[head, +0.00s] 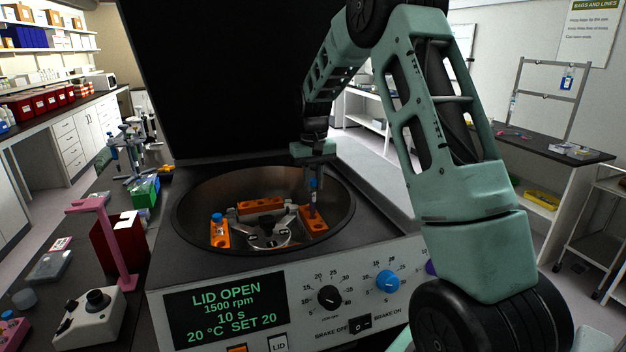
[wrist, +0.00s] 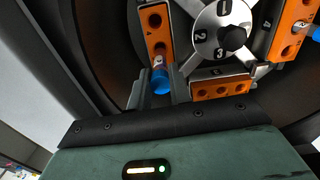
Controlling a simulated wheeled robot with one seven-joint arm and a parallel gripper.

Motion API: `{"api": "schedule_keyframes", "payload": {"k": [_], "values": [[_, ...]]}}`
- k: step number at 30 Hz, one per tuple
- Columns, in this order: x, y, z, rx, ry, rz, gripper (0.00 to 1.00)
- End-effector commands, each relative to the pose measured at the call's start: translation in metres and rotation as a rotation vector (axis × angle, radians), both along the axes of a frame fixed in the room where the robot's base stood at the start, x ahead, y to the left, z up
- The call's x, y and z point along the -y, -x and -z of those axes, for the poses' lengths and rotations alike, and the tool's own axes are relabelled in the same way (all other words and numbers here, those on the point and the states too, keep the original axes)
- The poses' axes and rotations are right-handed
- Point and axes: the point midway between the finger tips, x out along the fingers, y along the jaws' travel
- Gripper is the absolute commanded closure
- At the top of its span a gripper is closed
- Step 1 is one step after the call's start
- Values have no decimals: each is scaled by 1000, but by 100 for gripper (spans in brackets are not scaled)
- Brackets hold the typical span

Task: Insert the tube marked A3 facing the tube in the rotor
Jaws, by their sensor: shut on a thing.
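My gripper (head: 313,172) is shut on a blue-capped tube (head: 313,192), held upright over the right-hand orange bucket (head: 313,224) of the rotor (head: 268,236). In the wrist view my fingertips flank the tube's blue cap (wrist: 160,79). The tube's lower end meets the end of the orange bucket (wrist: 156,24); I cannot tell how deep it sits in a hole. The marking on this tube is not readable. Another blue-capped tube (head: 217,219) stands in the left orange bucket (head: 218,238), on the opposite side of the rotor. It also shows at the wrist view's right edge (wrist: 311,31).
The centrifuge bowl (head: 190,205) surrounds the rotor closely, and the raised black lid (head: 220,80) stands behind. The display (head: 224,314) reads LID OPEN. An empty orange bucket (head: 261,205) sits at the rotor's back. A pink stand (head: 118,245) is on the left bench.

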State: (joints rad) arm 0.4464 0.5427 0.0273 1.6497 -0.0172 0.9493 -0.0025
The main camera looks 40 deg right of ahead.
Motion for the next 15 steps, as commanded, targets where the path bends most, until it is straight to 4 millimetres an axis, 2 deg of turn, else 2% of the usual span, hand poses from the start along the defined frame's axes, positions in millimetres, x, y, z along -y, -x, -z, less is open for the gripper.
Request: {"api": "schedule_keyframes", "payload": {"k": [15], "values": [[0,0,7,0,0,0,100]]}}
